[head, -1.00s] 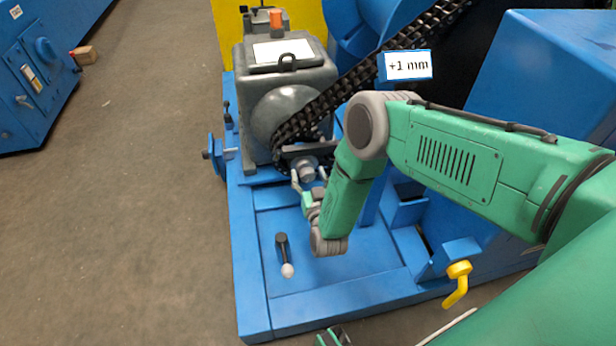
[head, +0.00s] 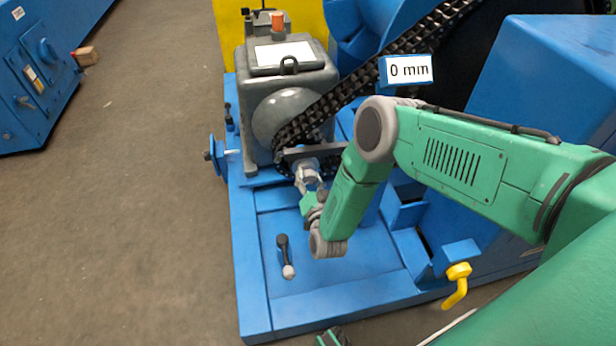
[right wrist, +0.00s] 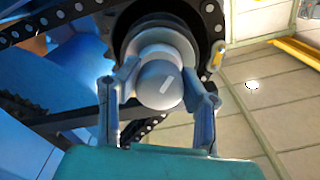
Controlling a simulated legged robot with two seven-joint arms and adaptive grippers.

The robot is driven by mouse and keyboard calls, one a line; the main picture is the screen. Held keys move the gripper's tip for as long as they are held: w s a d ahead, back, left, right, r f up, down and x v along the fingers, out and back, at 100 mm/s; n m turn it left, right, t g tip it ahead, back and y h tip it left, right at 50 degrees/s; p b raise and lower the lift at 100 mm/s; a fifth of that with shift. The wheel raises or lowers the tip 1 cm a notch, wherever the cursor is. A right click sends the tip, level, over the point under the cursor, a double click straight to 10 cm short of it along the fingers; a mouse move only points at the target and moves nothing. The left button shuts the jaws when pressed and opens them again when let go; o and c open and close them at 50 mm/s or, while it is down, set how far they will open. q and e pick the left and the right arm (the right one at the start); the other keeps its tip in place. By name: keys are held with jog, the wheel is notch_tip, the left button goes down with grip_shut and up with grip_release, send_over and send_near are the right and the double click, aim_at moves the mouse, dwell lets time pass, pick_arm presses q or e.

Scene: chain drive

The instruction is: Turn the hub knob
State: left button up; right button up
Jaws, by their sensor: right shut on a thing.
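A sign (head: 407,69) reads "0 mm". The chain (head: 340,97) runs up to the right from the grey housing (head: 292,85).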

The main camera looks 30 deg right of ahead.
jog(key=shift+s, duration=0.1)
jog(key=o, duration=1.2)
jog(key=shift+c, duration=0.2)
jog(key=v, duration=1.2)
jog(key=shift+f, duration=0.15)
